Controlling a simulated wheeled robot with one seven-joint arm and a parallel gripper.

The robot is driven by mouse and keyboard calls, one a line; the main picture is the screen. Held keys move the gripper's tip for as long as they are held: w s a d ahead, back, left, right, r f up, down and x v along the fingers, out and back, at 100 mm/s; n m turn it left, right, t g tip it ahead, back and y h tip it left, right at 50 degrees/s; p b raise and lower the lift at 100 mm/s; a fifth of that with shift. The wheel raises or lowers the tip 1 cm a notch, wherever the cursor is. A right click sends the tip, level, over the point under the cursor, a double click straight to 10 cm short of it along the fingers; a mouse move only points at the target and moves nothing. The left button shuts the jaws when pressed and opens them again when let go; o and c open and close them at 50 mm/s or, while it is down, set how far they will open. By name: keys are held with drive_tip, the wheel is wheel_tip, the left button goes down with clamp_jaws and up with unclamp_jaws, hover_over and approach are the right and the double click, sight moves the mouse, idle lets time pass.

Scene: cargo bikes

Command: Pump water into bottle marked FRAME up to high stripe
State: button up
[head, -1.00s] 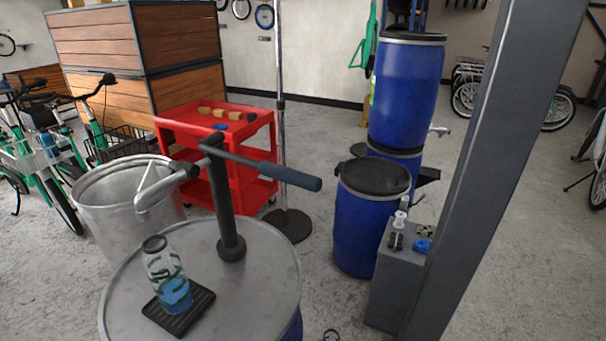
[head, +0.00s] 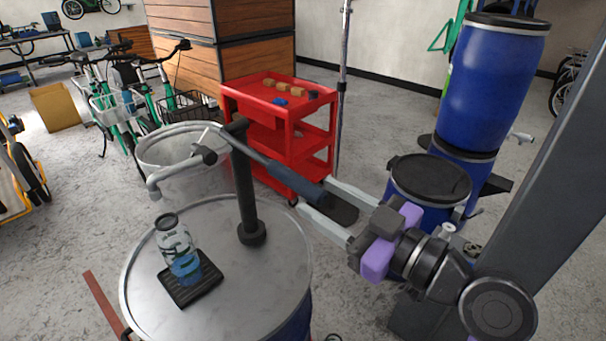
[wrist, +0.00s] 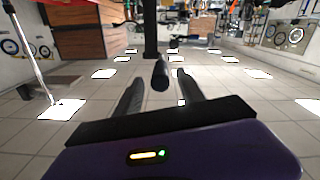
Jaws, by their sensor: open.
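A clear bottle (head: 176,243) with dark markings stands upright on a black drip tray (head: 196,283) on the drum's metal top. Blue water fills its lower part; its lettering and stripes are too small to read. The dark pump column (head: 246,190) stands beside it, and its grey spout (head: 155,184) ends above the bottle's mouth. The pump handle (head: 292,182) slopes down to the right to a blue-grey grip. My gripper (head: 316,194) is open, one finger on each side of the grip's end. The wrist view shows the grip's end (wrist: 160,76) between the fingers, with gaps at both sides.
The drum top (head: 278,275) has bare room around the tray. A metal bin (head: 165,150) stands behind it. A red cart (head: 262,105) holds small blocks. Blue barrels (head: 490,85) stand at the right, near a grey post (head: 535,170).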

sight(291, 181)
drive_tip(key=shift+p+x, duration=0.9)
drive_tip(key=shift+x, duration=3)
clamp_jaws()
